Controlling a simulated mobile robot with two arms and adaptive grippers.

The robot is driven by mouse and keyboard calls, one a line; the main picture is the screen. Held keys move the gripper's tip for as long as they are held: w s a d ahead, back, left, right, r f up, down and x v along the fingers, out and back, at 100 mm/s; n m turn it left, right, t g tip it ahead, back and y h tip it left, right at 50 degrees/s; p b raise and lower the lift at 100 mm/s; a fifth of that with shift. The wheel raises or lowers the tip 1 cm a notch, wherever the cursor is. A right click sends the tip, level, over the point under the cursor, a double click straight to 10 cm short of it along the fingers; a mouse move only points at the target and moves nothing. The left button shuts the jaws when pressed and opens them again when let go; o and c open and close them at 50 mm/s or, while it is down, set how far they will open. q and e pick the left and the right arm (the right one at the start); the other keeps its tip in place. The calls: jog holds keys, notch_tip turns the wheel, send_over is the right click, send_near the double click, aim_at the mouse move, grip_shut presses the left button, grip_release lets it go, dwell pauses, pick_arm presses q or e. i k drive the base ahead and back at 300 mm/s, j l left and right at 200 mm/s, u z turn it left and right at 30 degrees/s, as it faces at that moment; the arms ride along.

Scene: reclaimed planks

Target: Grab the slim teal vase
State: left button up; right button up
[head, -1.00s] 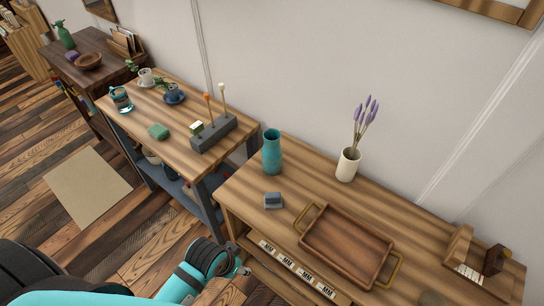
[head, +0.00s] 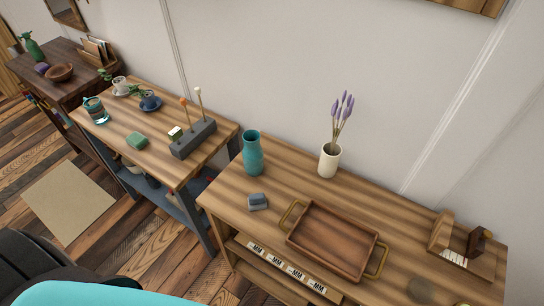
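The slim teal vase (head: 252,153) stands upright at the left end of the right-hand wooden table (head: 222,190), near its back edge. It is fully visible and nothing touches it. A teal part of my own arm shows at the bottom left of the head view, well in front of the vase. Neither of my grippers is in the frame.
A small blue-grey block (head: 257,201) lies in front of the vase. A wooden tray (head: 331,262) with brass handles is to its right, and a cream vase with lavender (head: 329,160) stands behind the tray. A neighbouring table (head: 150,152) holds cups and a grey holder (head: 194,138).

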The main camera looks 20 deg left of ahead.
aim_at(253, 154)
jog(key=j+z, duration=0.4)
jog(key=j, duration=0.2)
jog(key=j+z, duration=0.45)
jog(key=j, duration=0.15)
